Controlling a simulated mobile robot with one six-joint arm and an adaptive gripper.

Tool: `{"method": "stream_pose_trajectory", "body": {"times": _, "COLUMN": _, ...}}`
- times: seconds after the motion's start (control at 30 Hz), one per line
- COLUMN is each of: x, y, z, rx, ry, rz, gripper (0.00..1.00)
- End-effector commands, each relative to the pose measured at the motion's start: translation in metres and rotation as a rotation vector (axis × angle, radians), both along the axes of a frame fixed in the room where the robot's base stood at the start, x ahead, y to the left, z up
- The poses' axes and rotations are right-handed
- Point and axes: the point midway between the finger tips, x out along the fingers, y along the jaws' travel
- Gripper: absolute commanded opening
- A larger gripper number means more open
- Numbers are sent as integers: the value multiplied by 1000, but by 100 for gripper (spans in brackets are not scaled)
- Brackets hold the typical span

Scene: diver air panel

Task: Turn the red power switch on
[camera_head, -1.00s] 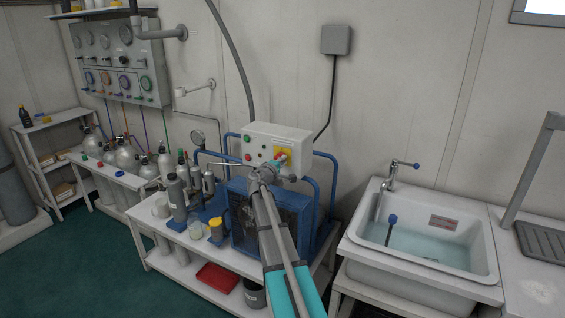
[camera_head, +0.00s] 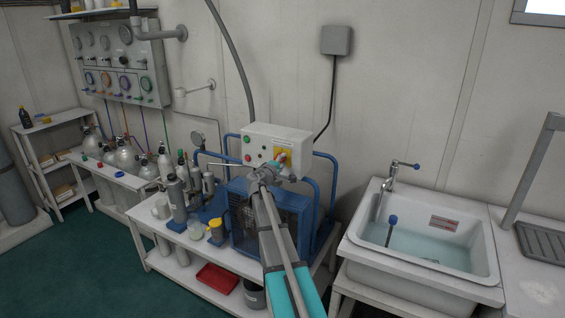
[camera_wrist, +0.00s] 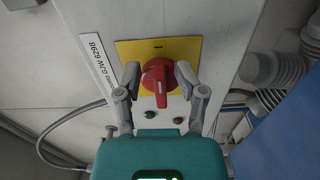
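The red power switch (camera_wrist: 158,83) is a round knob with a grip bar on a yellow plate (camera_wrist: 126,48). In the wrist view its bar points down toward my gripper, slightly tilted, and a dark mark shows on the plate above it. In the head view the yellow plate (camera_head: 289,151) is on the front of a white control box (camera_head: 262,134), partly hidden by my gripper (camera_head: 279,165). My gripper (camera_wrist: 158,72) is open, with one finger on each side of the knob. I cannot tell whether either finger touches it.
The box sits above a blue compressor frame (camera_head: 325,157). Small indicators (camera_wrist: 151,114) are near the switch. A grey corrugated hose (camera_wrist: 270,68) is at the right in the wrist view. A sink (camera_head: 446,232) stands to the right, with cylinders (camera_head: 177,199) to the left.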

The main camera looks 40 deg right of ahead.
Motion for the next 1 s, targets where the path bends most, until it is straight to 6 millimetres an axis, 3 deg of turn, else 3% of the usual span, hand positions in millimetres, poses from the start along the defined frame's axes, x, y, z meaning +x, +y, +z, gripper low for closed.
{"method": "stream_pose_trajectory", "body": {"times": 0.27, "x": -11, "y": 20, "z": 0, "rx": 0, "ry": 0, "rz": 2, "gripper": 50}}
{"method": "stream_pose_trajectory", "body": {"times": 0.7, "x": -41, "y": 82, "z": 0, "rx": 0, "ry": 0, "rz": 3, "gripper": 50}}
{"method": "stream_pose_trajectory", "body": {"times": 1.0, "x": -51, "y": 104, "z": 0, "rx": 0, "ry": 0, "rz": 2, "gripper": 50}}
